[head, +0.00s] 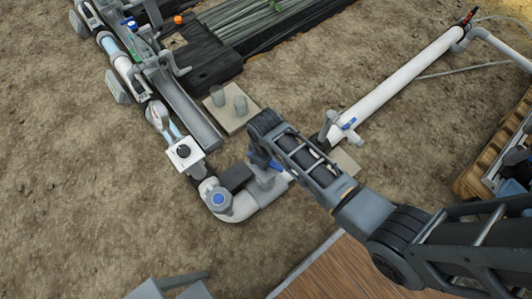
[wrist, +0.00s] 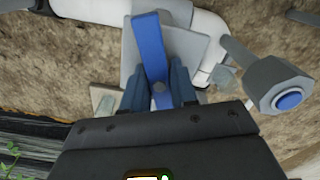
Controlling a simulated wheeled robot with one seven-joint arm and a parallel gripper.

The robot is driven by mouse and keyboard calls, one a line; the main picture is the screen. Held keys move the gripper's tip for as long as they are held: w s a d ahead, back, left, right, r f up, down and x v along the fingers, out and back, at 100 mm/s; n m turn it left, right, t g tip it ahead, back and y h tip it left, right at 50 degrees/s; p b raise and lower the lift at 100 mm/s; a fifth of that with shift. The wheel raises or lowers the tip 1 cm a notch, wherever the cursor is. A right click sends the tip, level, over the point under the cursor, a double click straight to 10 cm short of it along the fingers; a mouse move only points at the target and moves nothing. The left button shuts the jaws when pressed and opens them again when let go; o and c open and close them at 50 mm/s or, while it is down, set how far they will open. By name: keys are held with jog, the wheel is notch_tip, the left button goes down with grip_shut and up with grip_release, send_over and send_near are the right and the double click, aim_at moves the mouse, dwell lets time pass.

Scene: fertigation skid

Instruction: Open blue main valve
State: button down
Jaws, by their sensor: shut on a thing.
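The blue main valve has a flat blue lever handle (wrist: 149,45) on a grey valve body (wrist: 182,45), seen close up in the wrist view. A short part of the blue handle also shows in the head view (head: 276,166), above a white pipe elbow. My gripper (wrist: 158,82) is shut on the handle, with one dark finger on each side of it near its pivot bolt. In the head view my gripper (head: 262,158) reaches down over the valve, and my arm hides part of it.
A grey fitting with a blue round cap (head: 218,199) stands left of the valve; it shows at right in the wrist view (wrist: 289,101). A wooden surface (head: 345,275) lies in front. Bare soil is free at left.

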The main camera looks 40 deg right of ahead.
jog(key=n+p, duration=0.1)
jog(key=n, duration=0.4)
jog(key=n+p, duration=0.1)
jog(key=n, duration=0.1)
jog(key=shift+s+d+f+p, duration=0.1)
jog(key=shift+s+f+p, duration=0.05)
jog(key=shift+s+p, duration=0.25)
jog(key=n+p, duration=0.1)
jog(key=n, duration=0.6)
jog(key=shift+d+f+n+p, duration=0.1)
jog(key=shift+f+n+p, duration=0.05)
jog(key=shift+n+p, duration=0.25)
jog(key=c, duration=0.8)
grip_release()
jog(key=r+p, duration=1)
jog(key=shift+w+r, duration=0.25)
jog(key=shift+r, duration=0.05)
jog(key=shift+f, duration=0.1)
